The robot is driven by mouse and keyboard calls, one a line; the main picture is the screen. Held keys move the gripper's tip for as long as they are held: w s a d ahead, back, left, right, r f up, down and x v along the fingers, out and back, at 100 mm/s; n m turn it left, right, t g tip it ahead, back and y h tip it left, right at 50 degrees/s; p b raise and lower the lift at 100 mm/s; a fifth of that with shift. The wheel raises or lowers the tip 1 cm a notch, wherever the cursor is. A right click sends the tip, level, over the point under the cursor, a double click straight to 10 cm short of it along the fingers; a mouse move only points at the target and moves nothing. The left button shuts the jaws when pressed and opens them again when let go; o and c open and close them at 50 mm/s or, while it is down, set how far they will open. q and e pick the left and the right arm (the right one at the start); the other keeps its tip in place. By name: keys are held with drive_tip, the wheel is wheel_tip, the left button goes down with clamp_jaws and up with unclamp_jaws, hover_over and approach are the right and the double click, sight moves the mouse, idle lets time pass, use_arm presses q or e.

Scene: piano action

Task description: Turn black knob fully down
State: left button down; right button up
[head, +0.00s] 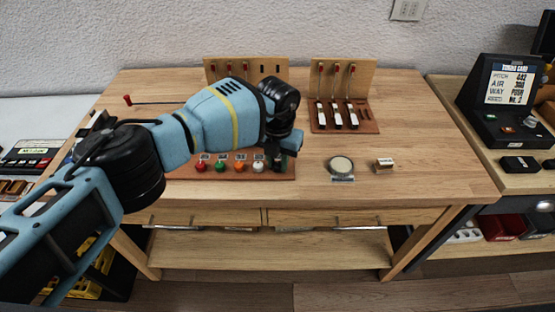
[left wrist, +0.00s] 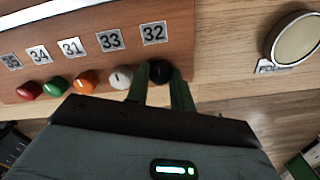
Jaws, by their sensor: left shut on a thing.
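The black knob (left wrist: 160,71) is at the right end of a row of knobs, below the label 32 (left wrist: 153,33). My left gripper (left wrist: 160,88) has a green finger on each side of it and is shut on it. In the head view my left gripper (head: 279,160) reaches over the front right corner of the brown board (head: 225,176) and mostly hides the black knob. I cannot make out a pointer mark on the knob. My right gripper is not in view.
White (left wrist: 121,78), orange (left wrist: 86,82), green (left wrist: 54,87) and red (left wrist: 29,91) knobs stand left of the black one, the white close to a finger. The table's front right is clear.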

sight(278, 164)
use_arm(q)
drive_tip(key=c, duration=1.5)
unclamp_jaws()
drive_tip(key=shift+r, duration=3.85)
